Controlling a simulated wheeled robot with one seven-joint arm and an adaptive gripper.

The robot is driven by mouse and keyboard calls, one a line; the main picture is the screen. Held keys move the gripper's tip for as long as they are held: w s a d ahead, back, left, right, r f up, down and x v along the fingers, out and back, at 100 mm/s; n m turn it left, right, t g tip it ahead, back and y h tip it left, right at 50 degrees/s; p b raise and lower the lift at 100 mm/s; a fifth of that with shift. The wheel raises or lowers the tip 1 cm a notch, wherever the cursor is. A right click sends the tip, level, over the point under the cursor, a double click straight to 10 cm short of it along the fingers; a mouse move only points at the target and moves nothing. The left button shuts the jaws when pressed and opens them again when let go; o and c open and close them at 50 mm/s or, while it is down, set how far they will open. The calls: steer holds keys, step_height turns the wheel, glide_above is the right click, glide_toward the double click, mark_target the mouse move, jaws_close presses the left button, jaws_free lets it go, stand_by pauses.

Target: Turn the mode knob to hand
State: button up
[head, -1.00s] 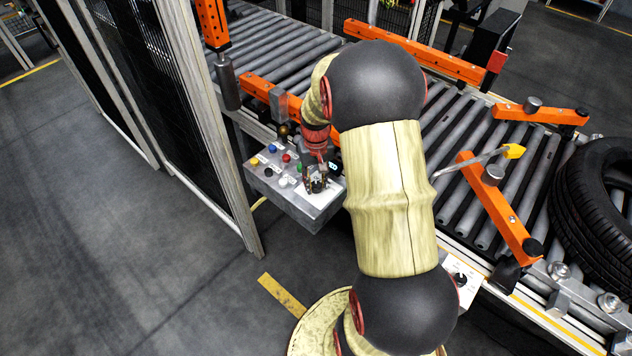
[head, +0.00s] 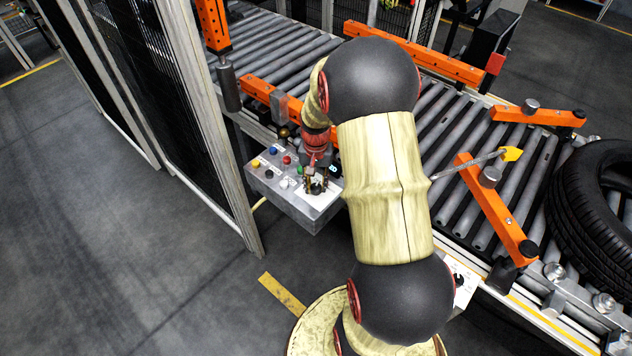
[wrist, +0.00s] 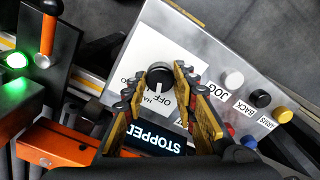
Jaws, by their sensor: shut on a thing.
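The mode knob (wrist: 158,76) is round and black with a white pointer line, on a white label plate of the grey control box (head: 300,212). In the wrist view the pointer faces down the picture, near the printed words OFF and HAND, which is partly covered. I cannot tell exactly which mark it meets. My gripper (wrist: 160,86) has its fingertips on either side of the knob, shut on it. In the head view my gripper (head: 315,185) is over the box's right part and hides the knob.
Beside the knob are a STOPPED display (wrist: 162,138) and white (wrist: 233,79), black (wrist: 260,98) and yellow (wrist: 283,115) buttons. A mesh fence (head: 140,80) stands left of the box. The roller conveyor (head: 455,130) with orange bars and a tyre (head: 592,210) lies behind and right.

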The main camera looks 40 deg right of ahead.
mark_target(316, 186)
steer(key=shift+m+p, duration=0.6)
steer(key=shift+m, duration=1.5)
steer(key=o, duration=1)
steer(key=shift+o, duration=0.8)
step_height(316, 186, up, 12)
